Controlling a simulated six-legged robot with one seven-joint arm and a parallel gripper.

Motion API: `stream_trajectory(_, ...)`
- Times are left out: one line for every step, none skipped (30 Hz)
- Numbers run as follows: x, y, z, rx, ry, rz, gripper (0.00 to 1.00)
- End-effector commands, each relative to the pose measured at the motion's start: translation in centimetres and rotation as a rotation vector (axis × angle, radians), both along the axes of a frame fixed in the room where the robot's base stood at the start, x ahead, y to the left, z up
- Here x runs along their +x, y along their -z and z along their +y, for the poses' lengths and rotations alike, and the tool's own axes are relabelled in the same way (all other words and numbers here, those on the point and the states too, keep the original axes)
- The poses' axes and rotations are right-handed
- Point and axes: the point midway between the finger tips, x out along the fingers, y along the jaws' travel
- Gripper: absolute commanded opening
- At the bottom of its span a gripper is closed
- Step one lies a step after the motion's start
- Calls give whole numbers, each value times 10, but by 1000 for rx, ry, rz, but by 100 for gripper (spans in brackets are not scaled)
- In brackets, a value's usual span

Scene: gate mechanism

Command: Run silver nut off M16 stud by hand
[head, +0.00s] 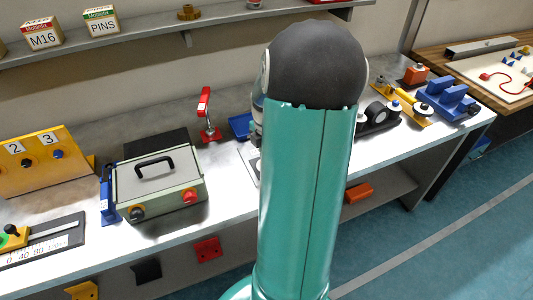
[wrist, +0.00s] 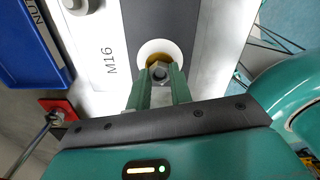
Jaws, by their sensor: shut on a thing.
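In the wrist view, the silver nut (wrist: 159,73) sits between the two green fingers of my gripper (wrist: 160,88), which is shut on it. A brass-coloured ring and a white disc (wrist: 148,48) show just beyond the nut, on a dark strip of a plate marked M16 (wrist: 109,58). The stud itself I cannot clearly make out; the nut and fingers cover that spot. In the head view my teal arm hides the gripper, the nut and the stud.
A blue tray (wrist: 28,45) labelled NUT lies left of the plate. A red toggle clamp (head: 208,118) and a grey case (head: 158,182) stand on the bench to the left. A black roller fixture (head: 378,118) and a blue block (head: 447,100) stand to the right.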

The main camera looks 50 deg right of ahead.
Motion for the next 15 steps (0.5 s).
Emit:
stream_trajectory(0,0,1,3,-34,1,1)
stream_trajectory(0,0,1,3,-57,1,1)
stream_trajectory(0,0,1,3,-58,1,1)
stream_trajectory(0,0,1,3,-56,1,1)
stream_trajectory(0,0,1,2,-56,2,1)
stream_trajectory(0,0,1,2,-55,2,1)
stream_trajectory(0,-1,1,2,-55,2,1)
stream_trajectory(0,-1,1,2,-54,2,1)
stream_trajectory(0,-2,1,2,-54,2,1)
stream_trajectory(0,-3,0,1,-54,1,1)
stream_trajectory(0,-4,0,1,-54,1,1)
stream_trajectory(0,-5,0,1,-53,1,1)
stream_trajectory(0,-6,0,0,-53,1,1)
stream_trajectory(0,-7,0,0,-53,0,1)
stream_trajectory(0,-8,0,0,-53,0,1)
